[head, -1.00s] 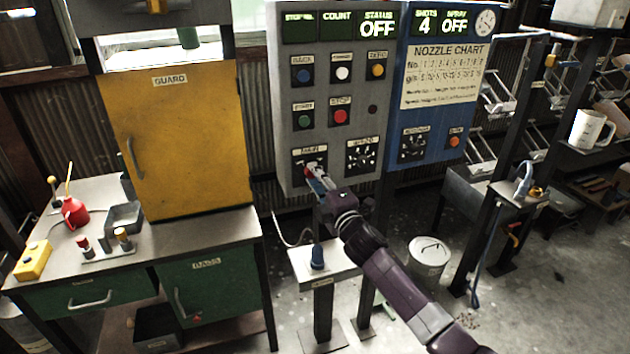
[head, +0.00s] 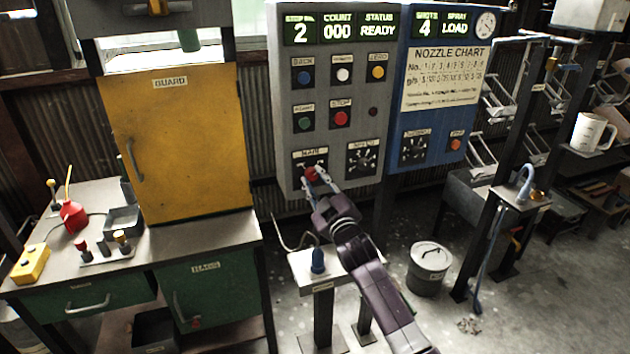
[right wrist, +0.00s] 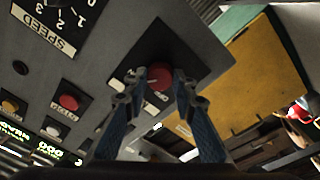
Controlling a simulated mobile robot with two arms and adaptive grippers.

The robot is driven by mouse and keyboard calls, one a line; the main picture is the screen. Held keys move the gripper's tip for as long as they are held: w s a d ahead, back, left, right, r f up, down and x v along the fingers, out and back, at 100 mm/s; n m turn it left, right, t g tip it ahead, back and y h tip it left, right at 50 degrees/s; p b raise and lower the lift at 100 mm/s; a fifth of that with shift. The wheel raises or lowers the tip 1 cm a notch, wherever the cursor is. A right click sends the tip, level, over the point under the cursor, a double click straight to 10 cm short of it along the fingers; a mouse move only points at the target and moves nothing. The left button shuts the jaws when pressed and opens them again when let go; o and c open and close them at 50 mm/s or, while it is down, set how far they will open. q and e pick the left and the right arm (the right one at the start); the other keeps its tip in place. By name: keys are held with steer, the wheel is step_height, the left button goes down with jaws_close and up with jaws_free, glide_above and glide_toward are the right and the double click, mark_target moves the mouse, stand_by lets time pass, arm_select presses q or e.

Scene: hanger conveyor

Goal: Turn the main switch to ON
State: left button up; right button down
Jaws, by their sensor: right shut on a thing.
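The main switch (head: 311,172) is a red knob on a black plate at the lower left of the grey control panel (head: 345,75). It also shows in the right wrist view (right wrist: 158,76), between my fingertips. My right gripper (head: 320,182) is shut on the red knob; its fingers (right wrist: 160,98) sit on both sides of it. The knob's pointer is largely hidden by the fingers. The panel displays (head: 340,28) are lit and read 2, 000 and READY. My left gripper is not in view.
A speed dial (head: 362,158) sits right of the switch, with coloured push buttons above, including a red stop button (head: 341,118). A small stand with a blue knob (head: 318,260) is below. The blue panel (head: 435,130) adjoins on the right; its display reads 4 and LOAD.

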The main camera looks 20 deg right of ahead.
steer(key=c, duration=2.7)
jaws_free()
steer(key=shift+f+m, duration=0.1)
steer(key=shift+m, duration=0.5)
steer(key=shift+c, duration=0.2)
jaws_close()
steer(key=o, duration=1.1)
jaws_free()
steer(key=shift+o, duration=0.2)
steer(key=s+f, duration=0.1)
steer(key=s, duration=1.1)
steer(key=shift+d, duration=0.2)
